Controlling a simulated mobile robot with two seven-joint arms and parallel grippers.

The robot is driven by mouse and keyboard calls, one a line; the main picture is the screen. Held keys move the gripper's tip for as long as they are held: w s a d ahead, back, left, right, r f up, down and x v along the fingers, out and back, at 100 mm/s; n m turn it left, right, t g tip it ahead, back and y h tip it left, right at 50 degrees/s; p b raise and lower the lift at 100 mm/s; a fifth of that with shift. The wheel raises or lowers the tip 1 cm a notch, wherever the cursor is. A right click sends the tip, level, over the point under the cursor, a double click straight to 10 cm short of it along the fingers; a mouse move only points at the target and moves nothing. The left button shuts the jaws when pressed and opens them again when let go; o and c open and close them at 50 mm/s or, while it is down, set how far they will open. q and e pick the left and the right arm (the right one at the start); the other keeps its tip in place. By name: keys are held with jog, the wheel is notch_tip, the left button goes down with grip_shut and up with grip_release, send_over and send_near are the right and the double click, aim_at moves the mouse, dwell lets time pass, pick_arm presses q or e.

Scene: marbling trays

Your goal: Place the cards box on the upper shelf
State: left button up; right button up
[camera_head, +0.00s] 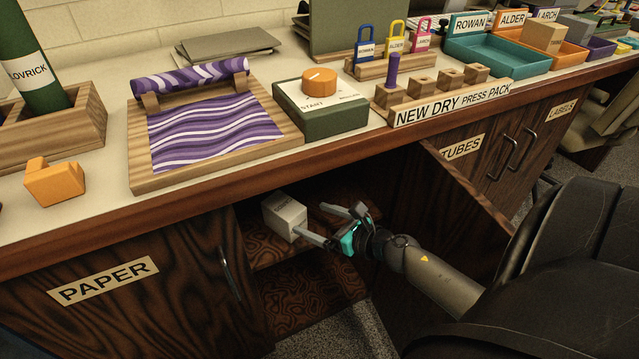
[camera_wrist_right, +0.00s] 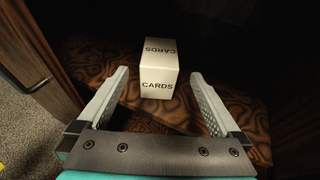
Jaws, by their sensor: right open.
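The cards box (camera_head: 285,216) is a small white box inside the open cupboard under the counter. It sits on the patterned brown upper shelf (camera_head: 270,250), near its front edge. In the right wrist view the cards box (camera_wrist_right: 158,70) reads "CARDS" on two faces and stands just beyond the fingertips, between their lines. My right gripper (camera_head: 328,222) is open and empty at the cupboard opening, to the right of the box; it also shows in the right wrist view (camera_wrist_right: 158,88). I see no contact between fingers and box. My left gripper is not in view.
A lower shelf or floor (camera_head: 310,295) shows beneath. The "PAPER" door (camera_head: 130,310) is at the left; an open door (camera_head: 465,190) stands at the right of the opening. The counter above holds a marbling board (camera_head: 140,178), a dial box (camera_head: 340,118) and a peg rack (camera_head: 400,115).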

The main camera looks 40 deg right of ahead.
jog(key=s+a+f+m+g, duration=0.2)
jog(key=s+a+m, duration=0.3)
jog(key=m, duration=0.7)
jog(key=s+a+f+m+g+h, duration=0.1)
jog(key=s+a+f+m+g, duration=0.2)
jog(key=m, duration=0.9)
jog(key=s+a+f+m+g, duration=0.2)
jog(key=s+a+m+g, duration=0.3)
jog(key=s+a+m, duration=0.4)
jog(key=a+m, duration=0.1)
jog(key=m, duration=0.1)
jog(key=shift+s+f+m+g+h, duration=0.15)
jog(key=shift+m+g+h, duration=0.15)
jog(key=shift+m+h, duration=0.1)
